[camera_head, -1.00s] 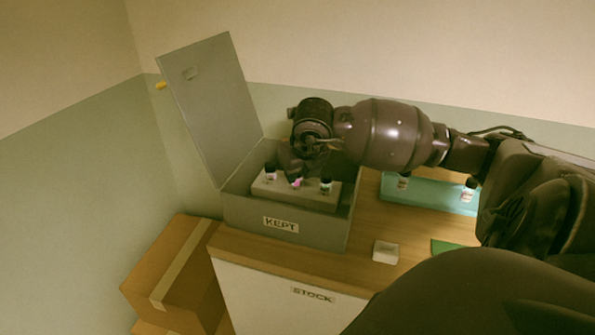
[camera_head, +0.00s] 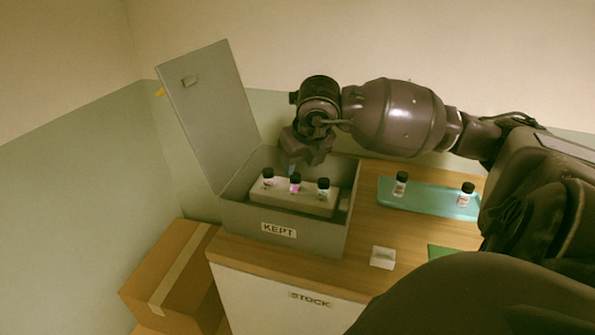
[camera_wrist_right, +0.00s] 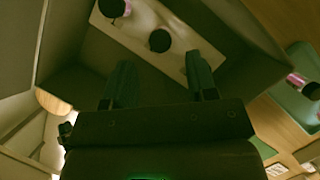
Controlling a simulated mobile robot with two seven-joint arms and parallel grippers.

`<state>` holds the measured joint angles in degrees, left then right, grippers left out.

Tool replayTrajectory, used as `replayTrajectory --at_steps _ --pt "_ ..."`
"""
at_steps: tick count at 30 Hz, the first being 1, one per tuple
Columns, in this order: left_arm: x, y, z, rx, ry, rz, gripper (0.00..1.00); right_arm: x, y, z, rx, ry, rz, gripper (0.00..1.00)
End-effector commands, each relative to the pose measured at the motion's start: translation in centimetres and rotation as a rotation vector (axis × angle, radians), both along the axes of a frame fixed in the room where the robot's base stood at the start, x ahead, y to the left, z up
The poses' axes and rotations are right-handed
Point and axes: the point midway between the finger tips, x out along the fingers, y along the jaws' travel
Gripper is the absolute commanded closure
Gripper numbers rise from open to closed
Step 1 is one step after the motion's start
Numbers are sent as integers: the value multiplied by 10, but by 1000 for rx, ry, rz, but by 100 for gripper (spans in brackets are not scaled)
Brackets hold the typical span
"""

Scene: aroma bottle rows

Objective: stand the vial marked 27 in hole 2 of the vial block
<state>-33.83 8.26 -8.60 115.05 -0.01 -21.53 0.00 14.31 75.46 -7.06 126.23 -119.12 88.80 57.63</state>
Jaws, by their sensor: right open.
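The pale vial block (camera_head: 300,203) sits inside the grey open box marked KEPT (camera_head: 310,235). Three dark-capped vials stand upright in it: a left vial (camera_head: 268,178), a middle vial with a pink label (camera_head: 295,183), and a right vial (camera_head: 323,188). I cannot read their numbers or the hole numbers, so I cannot tell which is 27. My right gripper (camera_head: 292,166) is open and empty just above and behind the middle vial. In the right wrist view its two fingers (camera_wrist_right: 160,82) are apart, with the block (camera_wrist_right: 140,32) beyond them. My left gripper is not in view.
The box's lid (camera_head: 208,115) stands open at the left. A teal tray (camera_head: 430,200) right of the box holds two vials, at its left (camera_head: 400,184) and right (camera_head: 465,195). A small white block (camera_head: 383,257) lies in front. A cardboard box (camera_head: 165,275) stands below left.

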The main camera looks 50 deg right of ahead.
Motion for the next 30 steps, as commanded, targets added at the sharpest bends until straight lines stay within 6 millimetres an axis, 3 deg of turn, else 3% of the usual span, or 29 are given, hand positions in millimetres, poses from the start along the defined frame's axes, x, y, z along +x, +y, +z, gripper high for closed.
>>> replayTrajectory --at_steps 3,10,30 --pt "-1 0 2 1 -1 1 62 -8 2 22 -3 -3 1 48" --pt "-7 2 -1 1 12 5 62 -18 6 47 -1 -2 0 48" --pt "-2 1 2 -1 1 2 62 -21 7 53 0 0 0 48"
